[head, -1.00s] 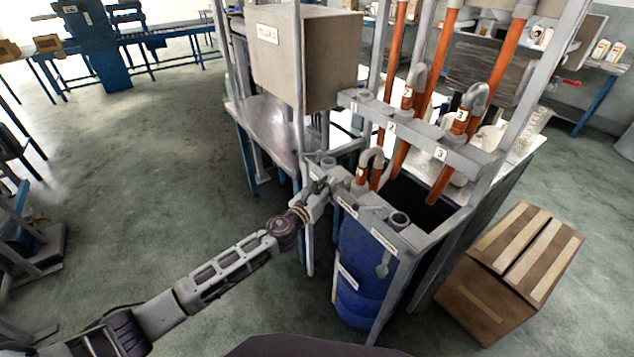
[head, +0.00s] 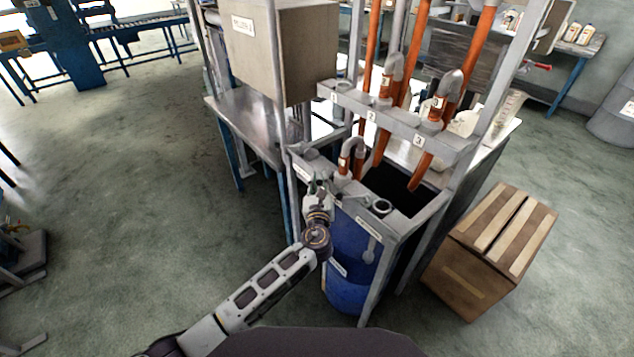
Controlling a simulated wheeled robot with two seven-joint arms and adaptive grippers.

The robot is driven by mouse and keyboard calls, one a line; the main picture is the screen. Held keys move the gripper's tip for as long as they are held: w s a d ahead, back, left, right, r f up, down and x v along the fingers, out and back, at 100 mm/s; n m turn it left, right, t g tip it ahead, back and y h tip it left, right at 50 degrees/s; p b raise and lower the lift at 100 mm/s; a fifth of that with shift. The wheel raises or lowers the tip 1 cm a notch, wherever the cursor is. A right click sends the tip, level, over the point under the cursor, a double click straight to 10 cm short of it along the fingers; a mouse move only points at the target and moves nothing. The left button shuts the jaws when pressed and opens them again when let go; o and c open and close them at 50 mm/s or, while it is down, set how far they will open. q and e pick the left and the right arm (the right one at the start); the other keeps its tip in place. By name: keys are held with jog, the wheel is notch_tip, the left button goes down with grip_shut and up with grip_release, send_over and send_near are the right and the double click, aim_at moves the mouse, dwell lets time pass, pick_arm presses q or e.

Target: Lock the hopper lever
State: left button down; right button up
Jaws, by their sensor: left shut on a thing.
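My left gripper (head: 317,186) is at the front left corner of the filling machine, by the grey top frame. It is shut on a small part there, which I take to be the hopper lever. The fingers and wrist hide most of that part, so its angle cannot be told. My left arm reaches up to it from the bottom of the head view. The blue hopper drum (head: 352,285) stands inside the frame just below and right of the gripper. My right gripper is not in view.
Orange pipes (head: 421,165) with grey bends rise behind a numbered crossbar (head: 395,117). A grey box (head: 280,55) is mounted at the upper left of the machine. A cardboard box (head: 490,250) stands on the floor to the right.

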pick_arm(q)
jog(key=shift+a+n+y, duration=0.15)
jog(key=shift+n+y, duration=0.15)
jog(key=shift+y, duration=0.4)
jog(key=c, duration=1.3)
grip_release()
jog(key=shift+a, duration=0.1)
jog(key=shift+d, duration=0.25)
jog(key=shift+s, duration=0.1)
jog(key=shift+s+d, duration=0.15)
jog(key=shift+s, duration=5.75)
jog(key=shift+c, duration=0.6)
